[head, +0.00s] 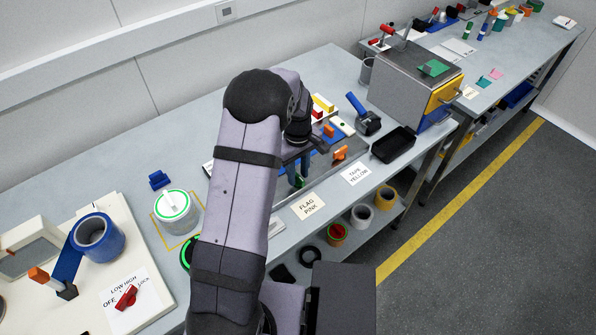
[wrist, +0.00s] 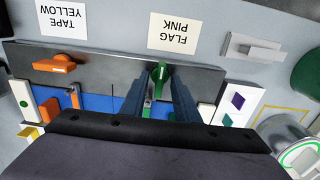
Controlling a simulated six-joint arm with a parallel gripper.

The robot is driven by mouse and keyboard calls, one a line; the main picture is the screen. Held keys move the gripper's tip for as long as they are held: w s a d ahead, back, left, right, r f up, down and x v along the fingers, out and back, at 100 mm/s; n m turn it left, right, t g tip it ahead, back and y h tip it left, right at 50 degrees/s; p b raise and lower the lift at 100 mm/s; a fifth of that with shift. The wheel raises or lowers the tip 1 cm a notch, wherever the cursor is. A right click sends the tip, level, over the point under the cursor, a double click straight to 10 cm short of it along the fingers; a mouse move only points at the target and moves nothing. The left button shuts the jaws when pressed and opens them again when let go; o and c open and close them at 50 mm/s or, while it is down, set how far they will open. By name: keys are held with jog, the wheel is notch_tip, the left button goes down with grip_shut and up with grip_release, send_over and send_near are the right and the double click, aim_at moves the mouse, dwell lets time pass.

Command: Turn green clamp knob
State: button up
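The green clamp knob (wrist: 160,72) sits at the edge of the grey metal plate in the wrist view, its narrow grip pointing roughly along the picture's vertical. In the head view a bit of green knob (head: 299,182) shows low between my fingers. My gripper (wrist: 160,88) points down at it with two blue fingers, one to each side. Gaps show between the knob and both fingers, so the gripper looks open and holds nothing. The knob's lower part is partly hidden between the fingers.
An orange clamp knob (wrist: 55,65) stands on the same plate. Cards "FLAG PINK" (head: 309,207) and "TAPE YELLOW" (head: 356,174) lie in front. A black tray (head: 393,145) is to the right.

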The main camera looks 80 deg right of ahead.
grip_shut()
jog(key=shift+m, duration=0.4)
jog(key=m+b, duration=0.1)
jog(key=m, duration=1)
jog(key=shift+d+m+b, duration=0.1)
jog(key=shift+m+b, duration=0.25)
jog(key=shift+m, duration=0.05)
jog(key=m, duration=0.5)
jog(key=shift+r+m, duration=0.1)
jog(key=shift+m, duration=0.2)
